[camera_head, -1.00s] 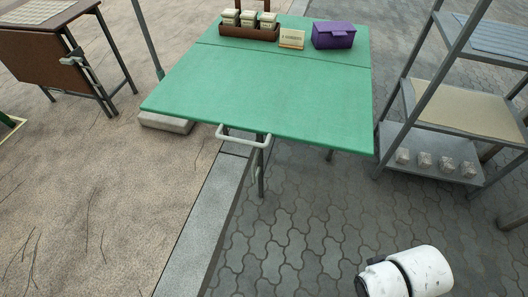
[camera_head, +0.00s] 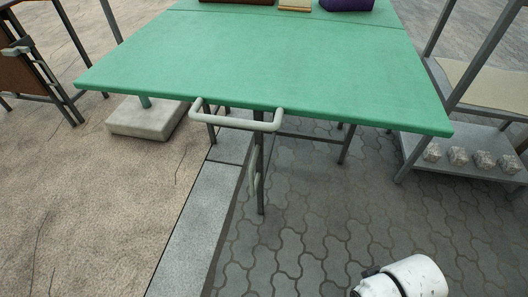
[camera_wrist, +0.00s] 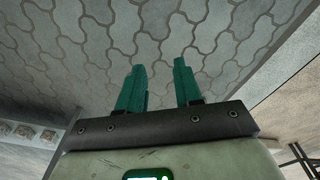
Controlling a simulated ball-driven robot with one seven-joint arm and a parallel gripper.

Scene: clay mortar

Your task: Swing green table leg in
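The green table (camera_head: 270,62) stands ahead in the head view, its top flat and raised. A pale bar handle (camera_head: 236,122) sticks out from its front edge. Below it a dark grey table leg (camera_head: 261,165) stands upright under the front edge, with a small pale handle (camera_head: 253,180) on it. My gripper's two teal fingers (camera_wrist: 160,86) show in the wrist view, apart with nothing between them, over grey paving. The gripper is outside the head view; only a white part of my arm shows at the bottom right. The leg is not seen in the wrist view.
A grey shelf rack (camera_head: 450,150) with several wrapped blocks stands at the right. A pale stone base block (camera_head: 147,118) sits left of the table. A brown folding table (camera_head: 18,75) is at the far left. Paving in front is clear.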

